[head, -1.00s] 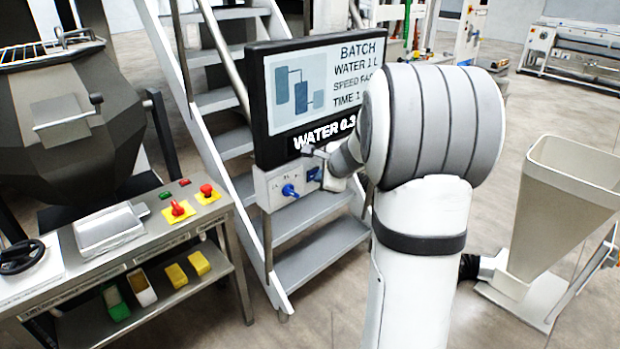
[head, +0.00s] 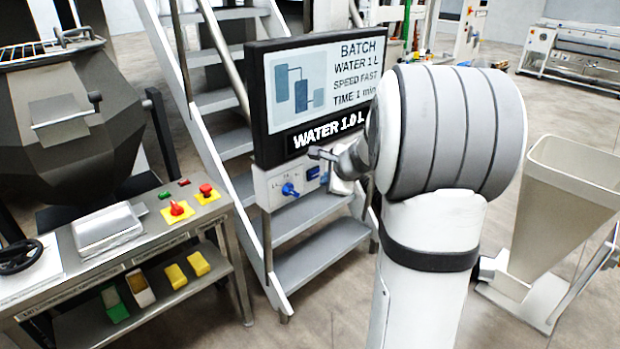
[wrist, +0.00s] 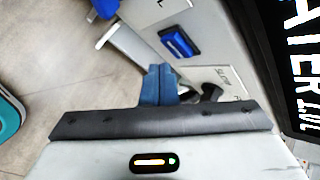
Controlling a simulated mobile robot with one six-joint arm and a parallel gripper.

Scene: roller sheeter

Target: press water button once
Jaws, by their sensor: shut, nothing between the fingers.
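The water button is most likely the blue rectangular button (head: 313,173) on the white panel (head: 275,187) under the batch screen (head: 310,90). It also shows in the wrist view (wrist: 181,41), uncovered. The screen reads WATER 1.0 L in its lower bar. My gripper shows in the wrist view (wrist: 158,72), its blue fingers shut together and empty. In that picture the fingertips are just below the button, with a gap between them. Whether they touch the panel I cannot tell. In the head view my wrist is right of the button and my fingers are hard to make out.
A blue knob (head: 290,190) sits left of the button on the same panel. A SLOW label (wrist: 222,76) and a dark part lie close to my fingers. Metal stairs (head: 320,235) stand behind the panel. A bench (head: 130,250) with red controls is at left, a hopper (head: 565,190) at right.

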